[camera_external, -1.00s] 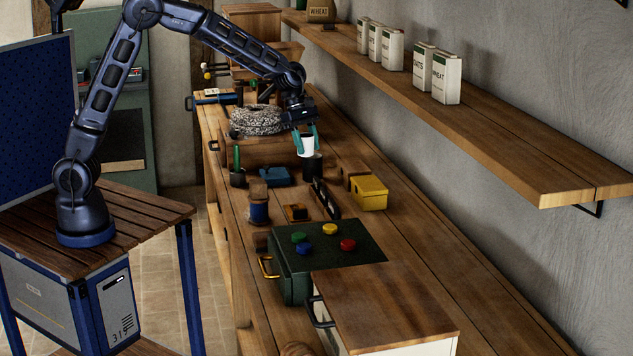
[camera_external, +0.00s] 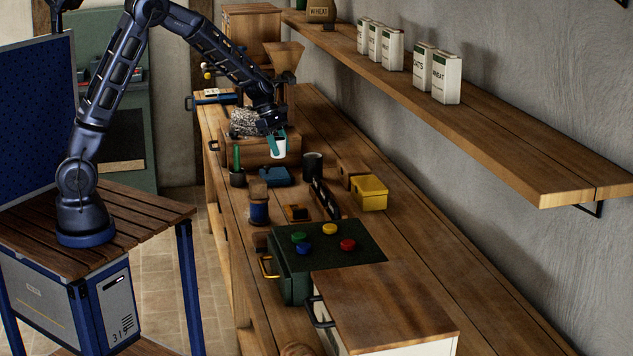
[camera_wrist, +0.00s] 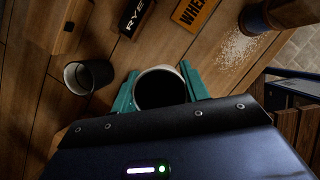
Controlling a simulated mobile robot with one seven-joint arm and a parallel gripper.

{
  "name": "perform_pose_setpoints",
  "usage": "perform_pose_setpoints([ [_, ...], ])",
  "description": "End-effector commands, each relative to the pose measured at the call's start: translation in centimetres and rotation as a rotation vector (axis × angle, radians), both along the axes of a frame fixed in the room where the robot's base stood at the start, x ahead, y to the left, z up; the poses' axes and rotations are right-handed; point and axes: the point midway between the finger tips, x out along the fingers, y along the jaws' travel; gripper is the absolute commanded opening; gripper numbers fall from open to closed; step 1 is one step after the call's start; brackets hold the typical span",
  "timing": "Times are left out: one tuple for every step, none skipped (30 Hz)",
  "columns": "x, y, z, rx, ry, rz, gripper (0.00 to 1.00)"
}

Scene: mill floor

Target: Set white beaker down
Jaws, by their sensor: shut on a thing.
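The white beaker (camera_external: 279,147) is between the teal fingers of my gripper (camera_external: 273,141), held upright above the long wooden bench. In the wrist view the beaker (camera_wrist: 160,72) shows as a pale rim around a dark inside, with a teal finger of my gripper (camera_wrist: 160,90) on each side. The gripper is shut on it. In the external view the beaker hangs in front of a wooden box (camera_external: 262,153). Whether its base touches anything is hard to tell.
A dark cup (camera_external: 312,164) stands right of the beaker and also shows in the wrist view (camera_wrist: 91,75). The bench (camera_external: 410,245) is bare toward the wall.

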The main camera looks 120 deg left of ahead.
Motion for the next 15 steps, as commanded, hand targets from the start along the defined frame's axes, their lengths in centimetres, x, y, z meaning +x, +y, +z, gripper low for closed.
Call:
perform_pose_setpoints([
  [-0.1, 0.1, -1.2, -0.002, 0.001, 0.003, 0.19],
  [-0.1, 0.0, -1.8, -0.003, 0.000, 0.003, 0.19],
  [-0.1, 0.0, -2.7, -0.002, 0.001, 0.002, 0.19],
  [-0.1, 0.1, -3.4, -0.002, 0.002, 0.003, 0.19],
  [-0.1, 0.0, -4.0, -0.003, 0.001, 0.003, 0.19],
  [-0.1, 0.0, -4.9, -0.003, 0.001, 0.003, 0.19],
  [-0.1, 0.0, -5.5, -0.003, 0.001, 0.003, 0.19],
  [-0.1, 0.0, -6.1, -0.003, 0.001, 0.002, 0.19],
  [-0.1, 0.0, -6.8, -0.002, 0.001, 0.002, 0.19],
  [-0.1, 0.0, -7.2, -0.001, 0.000, 0.003, 0.19],
  [-0.1, 0.0, -7.7, -0.002, 0.000, 0.003, 0.19],
  [0.0, 0.0, -8.2, -0.002, 0.000, 0.001, 0.19],
  [0.0, 0.0, -8.4, 0.000, 0.000, 0.001, 0.19],
  [0.0, 0.1, -8.6, 0.001, 0.000, 0.000, 0.19],
  [0.0, 0.1, -8.9, 0.001, 0.000, 0.000, 0.19],
])
